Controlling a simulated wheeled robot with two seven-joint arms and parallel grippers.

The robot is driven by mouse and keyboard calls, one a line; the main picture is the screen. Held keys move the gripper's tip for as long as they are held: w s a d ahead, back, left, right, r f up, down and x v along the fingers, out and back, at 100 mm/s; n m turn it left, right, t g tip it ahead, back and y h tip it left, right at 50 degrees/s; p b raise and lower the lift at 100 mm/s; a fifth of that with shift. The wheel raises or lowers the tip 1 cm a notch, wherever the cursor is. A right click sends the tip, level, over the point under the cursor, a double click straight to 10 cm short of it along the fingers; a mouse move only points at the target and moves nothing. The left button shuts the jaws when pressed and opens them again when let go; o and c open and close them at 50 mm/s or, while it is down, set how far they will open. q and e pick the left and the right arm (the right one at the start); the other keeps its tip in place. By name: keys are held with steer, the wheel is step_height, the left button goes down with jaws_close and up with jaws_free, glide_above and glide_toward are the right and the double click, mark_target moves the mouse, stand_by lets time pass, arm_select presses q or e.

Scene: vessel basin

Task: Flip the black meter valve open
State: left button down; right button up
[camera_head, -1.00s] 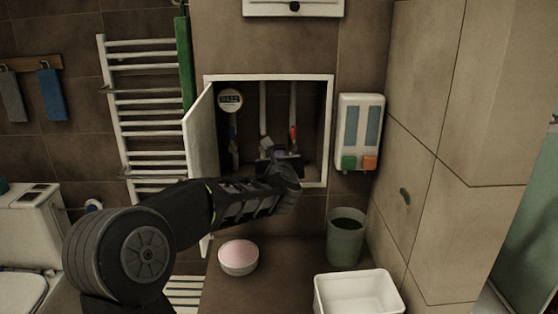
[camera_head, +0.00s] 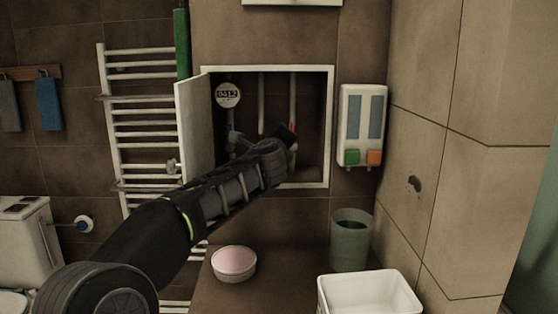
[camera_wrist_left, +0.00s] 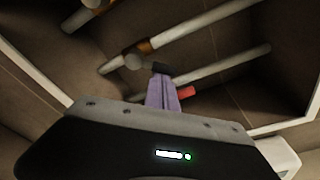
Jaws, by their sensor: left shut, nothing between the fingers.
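The open wall cabinet (camera_head: 331,130) has a white frame and holds a round meter (camera_head: 228,95) and several pipes. My left arm reaches into it, and its gripper (camera_head: 290,135) is in front of the right-hand pipes, largely covering the middle valve. In the left wrist view the gripper's purple fingers (camera_wrist_left: 162,94) are shut and empty. Their tips are close to a small black valve handle (camera_wrist_left: 154,67) by the middle pipe (camera_wrist_left: 200,35); I cannot tell whether they touch. A red handle (camera_wrist_left: 187,93) lies just right of the fingers. My right gripper is not in view.
The white cabinet door (camera_head: 194,130) stands open on the left. A dispenser (camera_head: 362,125) hangs right of the cabinet. Below are a pink-filled bowl (camera_head: 234,263), a grey-green bin (camera_head: 350,240) and a white basin (camera_head: 370,293). A towel rail (camera_head: 145,105) is on the left.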

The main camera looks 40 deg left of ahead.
arm_select(q)
steer(key=n+b, duration=0.1)
steer(key=n, duration=0.1)
steer(key=s+a+r+n+b, duration=0.1)
steer(key=n+b, duration=0.1)
steer(key=a+r+n+t+b, duration=0.1)
steer(key=n+b, duration=0.1)
steer(key=shift+s+n, duration=0.25)
steer(key=shift+n, duration=0.05)
stand_by(0.7)
